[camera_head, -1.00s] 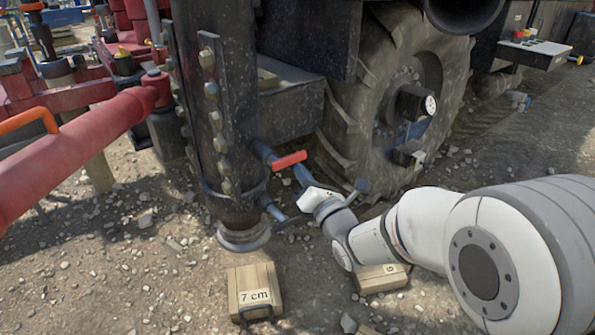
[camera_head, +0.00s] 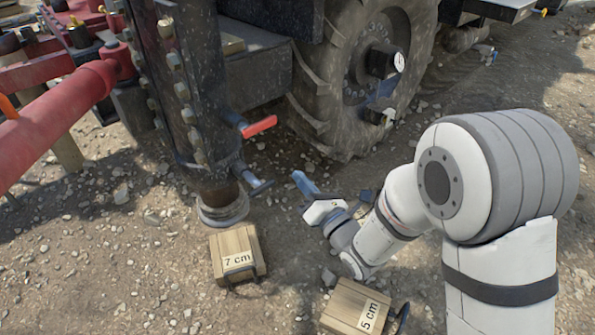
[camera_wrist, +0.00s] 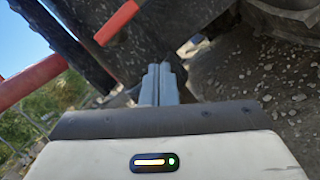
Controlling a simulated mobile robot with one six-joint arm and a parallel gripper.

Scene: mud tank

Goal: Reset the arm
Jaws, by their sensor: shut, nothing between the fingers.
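My gripper (camera_head: 301,180) is shut and empty in the head view. It points up and left, over the gravel, to the right of the black column and its small grey valve handle (camera_head: 262,188), apart from both. In the wrist view my gripper (camera_wrist: 159,68) shows its two grey fingers pressed together. My white and grey arm folds back to the right side of the head view.
A red-handled valve (camera_head: 259,126) sticks out of the black column (camera_head: 190,110). A large tyre (camera_head: 365,100) stands behind my gripper. Wooden blocks marked 7 cm (camera_head: 235,249) and 5 cm (camera_head: 352,303) lie on the gravel. Red pipes (camera_head: 60,115) are at left.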

